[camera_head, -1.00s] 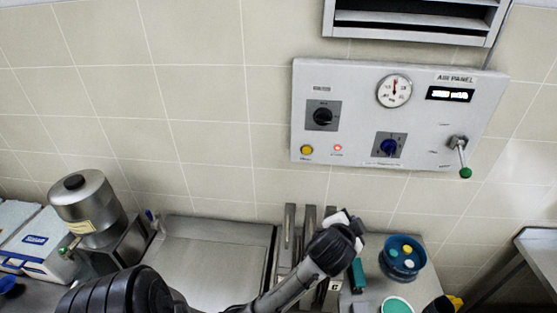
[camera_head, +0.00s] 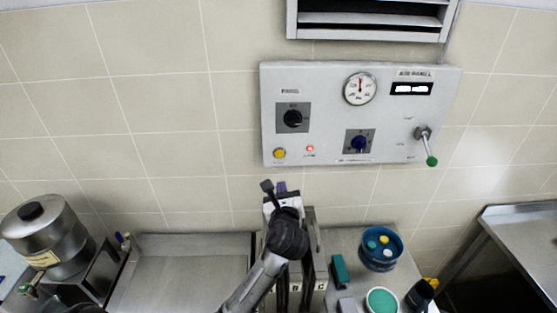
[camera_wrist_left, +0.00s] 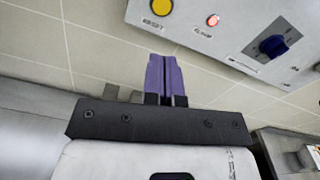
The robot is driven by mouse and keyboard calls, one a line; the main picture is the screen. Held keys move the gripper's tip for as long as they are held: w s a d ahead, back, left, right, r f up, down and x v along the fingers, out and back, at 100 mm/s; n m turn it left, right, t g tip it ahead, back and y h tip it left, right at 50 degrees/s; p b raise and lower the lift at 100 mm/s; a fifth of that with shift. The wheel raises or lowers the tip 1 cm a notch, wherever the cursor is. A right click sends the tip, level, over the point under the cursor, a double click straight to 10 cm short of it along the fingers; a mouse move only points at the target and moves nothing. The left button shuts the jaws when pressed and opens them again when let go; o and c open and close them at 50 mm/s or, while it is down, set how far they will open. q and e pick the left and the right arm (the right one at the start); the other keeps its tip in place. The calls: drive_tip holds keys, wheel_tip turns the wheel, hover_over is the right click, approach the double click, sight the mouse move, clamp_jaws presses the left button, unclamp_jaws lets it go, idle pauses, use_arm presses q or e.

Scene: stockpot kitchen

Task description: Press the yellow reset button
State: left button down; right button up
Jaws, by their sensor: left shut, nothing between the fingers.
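The yellow reset button (camera_head: 279,153) sits at the lower left of the grey wall panel (camera_head: 330,140). It also shows at the top of the left wrist view (camera_wrist_left: 162,6), partly cut off by the frame edge. A red lamp (camera_head: 310,149) glows to its right. My left gripper (camera_head: 281,187) is below the button, apart from the panel, and points up toward the wall. In the left wrist view its purple fingers (camera_wrist_left: 165,78) are together with nothing between them. My right gripper is not in view.
The panel also carries a black knob (camera_head: 293,118), a blue knob (camera_head: 359,143), a gauge (camera_head: 360,88) and a green-tipped lever (camera_head: 431,160). Below are a steel pot (camera_head: 45,240), a blue tub (camera_head: 380,262) and a steel counter (camera_head: 190,270). The wall between counter and panel is clear.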

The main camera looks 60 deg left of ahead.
sight(279, 155)
use_arm(q)
drive_tip(key=shift+m, duration=1.4)
drive_tip(key=p+x, duration=0.2)
drive_tip(key=x, duration=1.1)
drive_tip(key=shift+w+a+r, duration=0.1)
drive_tip(key=shift+w+a, duration=0.15)
drive_tip(key=shift+a, duration=0.15)
